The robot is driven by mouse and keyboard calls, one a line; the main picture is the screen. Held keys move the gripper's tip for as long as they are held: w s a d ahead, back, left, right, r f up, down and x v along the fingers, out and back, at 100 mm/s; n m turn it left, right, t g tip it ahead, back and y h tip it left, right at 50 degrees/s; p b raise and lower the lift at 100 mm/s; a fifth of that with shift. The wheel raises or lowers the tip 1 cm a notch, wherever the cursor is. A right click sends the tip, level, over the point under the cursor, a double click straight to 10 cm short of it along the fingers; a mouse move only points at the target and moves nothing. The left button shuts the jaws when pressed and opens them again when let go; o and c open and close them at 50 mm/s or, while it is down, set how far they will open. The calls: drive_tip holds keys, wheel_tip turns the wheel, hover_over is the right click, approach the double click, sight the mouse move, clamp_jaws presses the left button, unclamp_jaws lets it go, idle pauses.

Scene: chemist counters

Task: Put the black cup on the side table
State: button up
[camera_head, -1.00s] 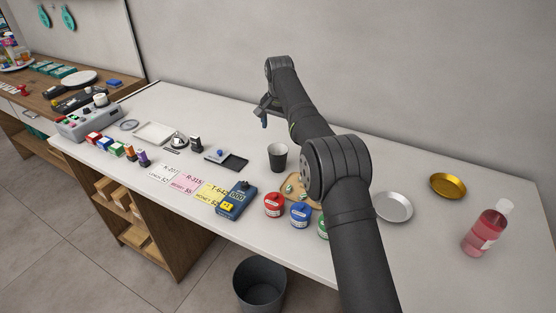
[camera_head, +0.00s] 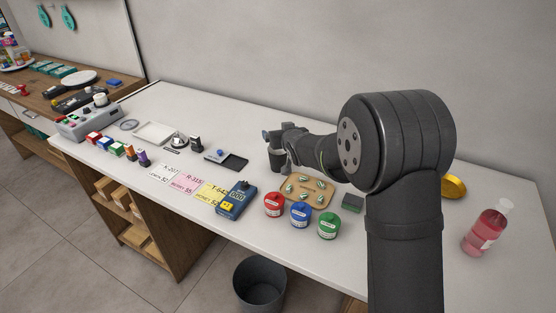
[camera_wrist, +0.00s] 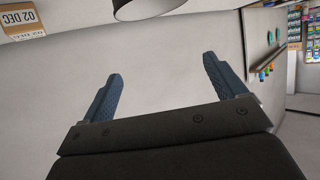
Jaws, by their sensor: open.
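Red, blue and green jars (camera_head: 300,215) stand before a tan board (camera_head: 322,187). A pink bottle (camera_head: 484,228) and gold dish (camera_head: 453,187) are at the right. A bin (camera_head: 260,283) is on the floor.

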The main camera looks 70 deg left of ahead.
sight(281, 161)
drive_tip(key=shift+s+d+r+n+g+y, duration=0.1)
drive_tip(key=shift+s+d+n+g+y, duration=0.15)
drive_tip(key=shift+d, duration=0.25)
drive_tip(key=shift+s+d+r+n+g+y, duration=0.15)
drive_tip(key=shift+s+d+y, duration=0.15)
drive_tip(key=shift+d, duration=0.2)
wheel_tip(281, 161, down, 4)
drive_tip(key=shift+r, duration=0.1)
wheel_tip(281, 161, down, 3)
drive_tip(key=shift+x, duration=1.05)
drive_tip(key=shift+a+f, duration=0.2)
drive_tip(key=shift+a, duration=0.25)
drive_tip(key=c, duration=1.1)
drive_tip(key=shift+r, duration=0.1)
